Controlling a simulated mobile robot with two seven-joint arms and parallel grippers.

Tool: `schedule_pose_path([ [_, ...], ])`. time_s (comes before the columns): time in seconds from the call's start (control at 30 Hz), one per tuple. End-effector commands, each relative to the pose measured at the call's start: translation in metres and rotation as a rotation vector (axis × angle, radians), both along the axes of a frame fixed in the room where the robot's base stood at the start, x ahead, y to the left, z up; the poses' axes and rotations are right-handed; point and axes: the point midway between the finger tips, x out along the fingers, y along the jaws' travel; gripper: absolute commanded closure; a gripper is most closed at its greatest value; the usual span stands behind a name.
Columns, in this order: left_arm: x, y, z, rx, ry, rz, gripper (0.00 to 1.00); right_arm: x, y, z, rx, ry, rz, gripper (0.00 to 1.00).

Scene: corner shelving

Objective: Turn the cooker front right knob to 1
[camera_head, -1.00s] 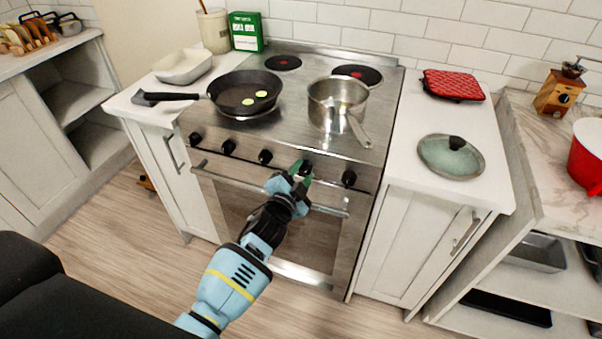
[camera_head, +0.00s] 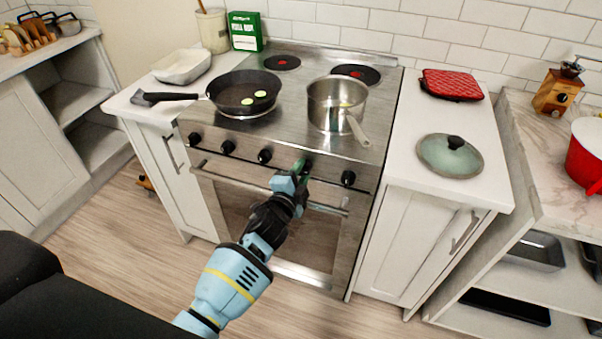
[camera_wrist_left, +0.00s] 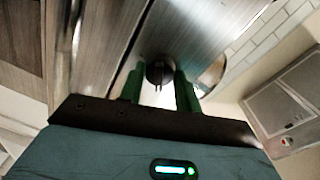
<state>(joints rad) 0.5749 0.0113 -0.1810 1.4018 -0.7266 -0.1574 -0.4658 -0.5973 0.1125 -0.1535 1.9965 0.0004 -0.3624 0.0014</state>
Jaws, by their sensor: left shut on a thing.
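The cooker (camera_head: 290,130) has a row of several black knobs along its front panel. My left gripper (camera_head: 303,169) is at the second knob from the right (camera_head: 308,164), with its green fingers shut on it. In the left wrist view, this round black knob (camera_wrist_left: 159,70) shows between the tips of the two green fingers of my left gripper (camera_wrist_left: 160,85). I cannot read any marks around the knob. The rightmost knob (camera_head: 348,178) is free, just right of the gripper. My right gripper is not in view.
A black frying pan (camera_head: 232,108) with green slices and a steel saucepan (camera_head: 338,117) stand on the cooktop; the saucepan's handle points toward the front edge. The oven door handle (camera_head: 235,177) runs below the knobs. A glass lid (camera_head: 436,157) lies on the right counter.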

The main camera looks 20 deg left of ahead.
Motion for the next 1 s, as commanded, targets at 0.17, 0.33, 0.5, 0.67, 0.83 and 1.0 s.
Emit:
schedule_pose_path([
  [0.17,0.000,0.000,-0.001,-0.001,0.001,0.001,0.90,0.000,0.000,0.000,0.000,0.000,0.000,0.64],
  [0.33,0.000,0.000,-0.001,-0.001,0.001,0.001,0.46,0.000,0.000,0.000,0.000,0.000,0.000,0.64],
  [0.5,0.000,0.000,0.000,-0.001,0.001,0.001,0.45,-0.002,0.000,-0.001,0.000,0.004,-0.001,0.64],
  [0.67,-0.002,0.000,0.000,-0.001,0.000,0.000,0.45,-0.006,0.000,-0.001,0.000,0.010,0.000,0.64],
  [0.83,-0.018,0.002,0.001,0.000,0.001,0.000,0.45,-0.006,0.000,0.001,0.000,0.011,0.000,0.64],
  [1.0,-0.044,0.003,0.002,0.000,0.001,0.001,0.45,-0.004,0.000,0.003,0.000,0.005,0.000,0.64],
])
